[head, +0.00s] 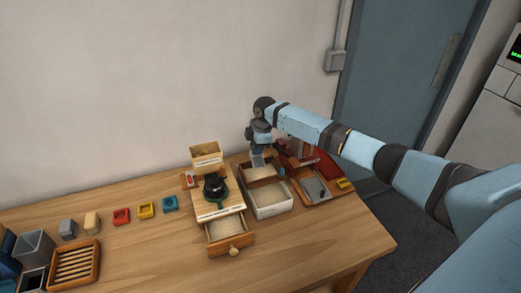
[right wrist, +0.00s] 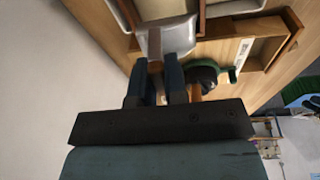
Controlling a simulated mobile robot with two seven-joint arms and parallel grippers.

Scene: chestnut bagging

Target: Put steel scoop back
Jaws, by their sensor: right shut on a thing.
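The steel scoop (right wrist: 178,38) shows in the right wrist view as a pale metal pan with a brown handle. My right gripper (right wrist: 158,80) is shut on the handle, with one finger on each side of it. In the head view my right gripper (head: 257,163) points down at the back edge of a brown-rimmed box (head: 262,182). The scoop is hard to make out there, and I cannot tell whether it touches the box. My left gripper is not in view.
A white box (head: 270,211) stands in front of the brown-rimmed one. To its left is a wooden stand (head: 217,210) with a black-and-green item and an open drawer (head: 230,246). A wooden tray (head: 322,199) lies at right.

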